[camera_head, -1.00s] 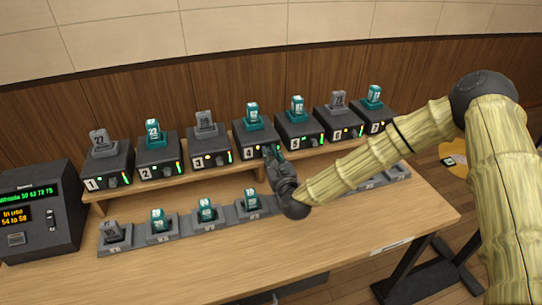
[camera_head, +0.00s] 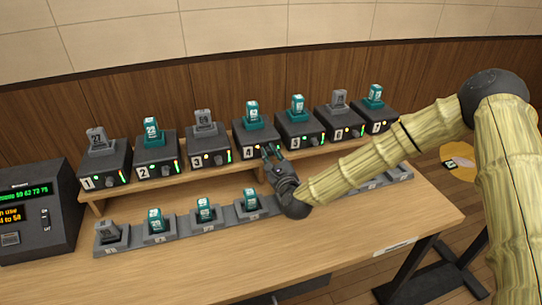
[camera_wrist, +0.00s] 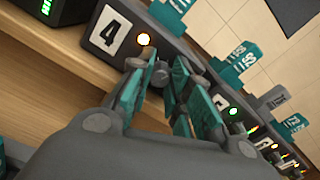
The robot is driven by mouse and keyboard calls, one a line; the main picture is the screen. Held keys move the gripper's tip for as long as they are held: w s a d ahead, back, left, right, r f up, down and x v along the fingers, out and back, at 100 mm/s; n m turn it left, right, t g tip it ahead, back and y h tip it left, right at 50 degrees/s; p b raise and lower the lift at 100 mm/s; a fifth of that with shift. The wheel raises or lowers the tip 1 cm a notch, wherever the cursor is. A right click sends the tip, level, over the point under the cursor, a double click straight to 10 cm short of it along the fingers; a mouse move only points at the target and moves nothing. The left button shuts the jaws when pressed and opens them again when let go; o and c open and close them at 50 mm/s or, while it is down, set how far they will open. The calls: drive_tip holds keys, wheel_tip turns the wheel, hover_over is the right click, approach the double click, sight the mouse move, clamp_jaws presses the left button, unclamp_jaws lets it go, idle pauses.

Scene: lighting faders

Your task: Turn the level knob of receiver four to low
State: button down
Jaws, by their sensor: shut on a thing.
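Receiver four (camera_head: 256,137) is a dark box on the raised wooden shelf, with a teal pack standing in its top. In the wrist view, its white "4" label (camera_wrist: 109,33) and a lit amber lamp (camera_wrist: 143,39) show on the front. My gripper (camera_head: 271,152) is at the lower right of that front. In the wrist view, my gripper (camera_wrist: 162,76) has its teal-padded fingers on either side of the small grey level knob (camera_wrist: 160,73) and is shut on it. The fingers partly cover the knob, so its pointer setting cannot be read.
Other numbered receivers stand in the same row, with receiver three (camera_head: 206,150) and receiver five (camera_head: 299,130) close on either side. A lower row of charging docks (camera_head: 201,223) sits in front. A display console (camera_head: 38,215) stands at the left. The front of the table (camera_head: 300,245) is clear.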

drive_tip(key=c, duration=1.3)
unclamp_jaws()
drive_tip(key=shift+s, duration=0.15)
drive_tip(key=v, duration=1.1)
drive_tip(key=shift+s+d, duration=0.2)
drive_tip(key=shift+s, duration=0.15)
